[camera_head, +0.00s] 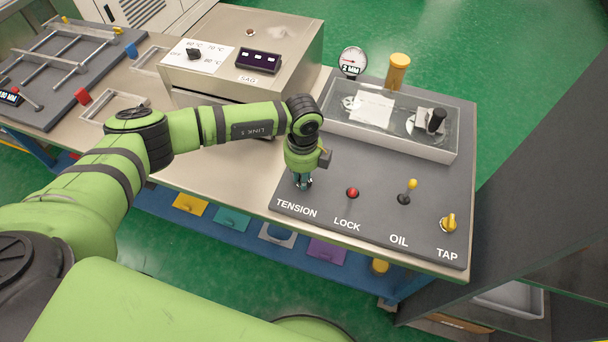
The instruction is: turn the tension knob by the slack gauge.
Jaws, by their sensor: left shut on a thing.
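My left gripper (303,184) points down at the grey panel (380,195), just above the TENSION label (297,208). It is shut on the tension knob there; the fingers and wrist hide nearly all of the knob, so its angle cannot be told. The slack gauge (352,60) is a round white dial at the back of the panel, with a tag reading 2 MM. Its needle is too small to read surely. My right gripper is not in view.
Right of the knob are a red LOCK button (352,193), a yellow-tipped OIL lever (408,190) and a yellow TAP handle (449,223). Behind stand a clear-walled tray (440,151) and a yellow cylinder (397,72). A metal box (290,45) stands left of the gauge.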

